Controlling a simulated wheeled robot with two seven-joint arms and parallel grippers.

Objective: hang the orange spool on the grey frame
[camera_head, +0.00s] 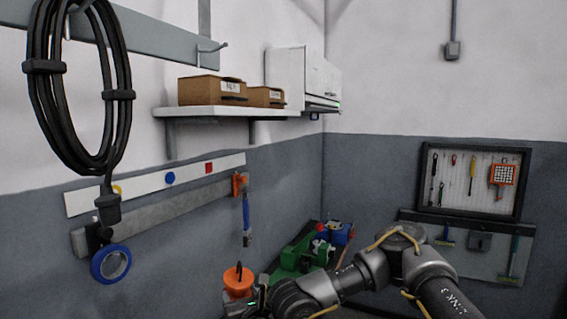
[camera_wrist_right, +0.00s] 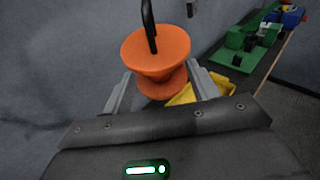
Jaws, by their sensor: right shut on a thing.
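The orange spool (camera_head: 238,280) is low in the middle of the head view, at my right gripper (camera_head: 252,299). In the right wrist view the orange spool (camera_wrist_right: 155,52) is between the two fingers of my right gripper (camera_wrist_right: 157,83), which is shut on it. A thin black hook or wire (camera_wrist_right: 149,22) rises from the spool's top. A grey rail (camera_head: 160,211) runs along the left wall, and a grey hook board (camera_head: 160,35) is higher up. I cannot tell which is the grey frame. My left gripper is not in view.
Blue tape (camera_head: 111,264) and a blue-handled tool (camera_head: 246,215) hang from the rail. A black cable coil (camera_head: 32,70) hangs at upper left. A shelf (camera_head: 215,112) holds cardboard boxes. Green and blue parts (camera_head: 302,252) lie behind the spool. A dark-framed tool board (camera_head: 520,205) is at right.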

